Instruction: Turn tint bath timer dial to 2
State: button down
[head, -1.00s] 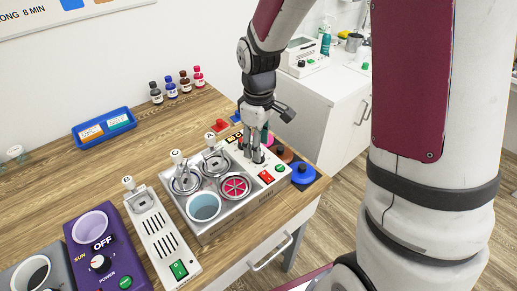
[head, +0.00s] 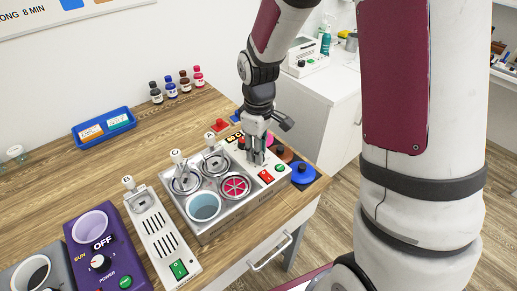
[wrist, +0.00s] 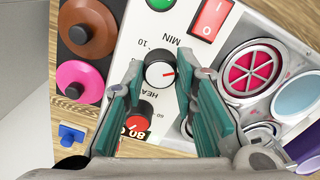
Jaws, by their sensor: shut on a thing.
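The tint bath stands on the wooden table, with its light panel (head: 236,146) along the far right side. In the wrist view, the timer dial (wrist: 160,72) is a black and white knob with a red pointer, beside the printed "MIN" and "10". The pointer aims to the right in that view; the number it marks cannot be read. My gripper (wrist: 169,73) points down at the panel, shut on the timer dial, with a teal finger on either side. In the head view my gripper (head: 256,158) hides the dial.
A red heat dial (wrist: 139,114) sits close beside the timer dial. A red rocker switch (wrist: 211,18) and a green button (wrist: 160,3) are also near. Round brown (wrist: 87,32) and pink (wrist: 79,80) lids lie beside the panel. Metal clips stand along the bath.

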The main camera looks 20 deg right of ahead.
jog(key=m, duration=0.4)
jog(key=shift+m, duration=0.4)
jog(key=shift+m+p, duration=0.6)
jog(key=shift+m, duration=1.7)
jog(key=c, duration=1.3)
grip_release()
jog(key=shift+r, duration=0.1)
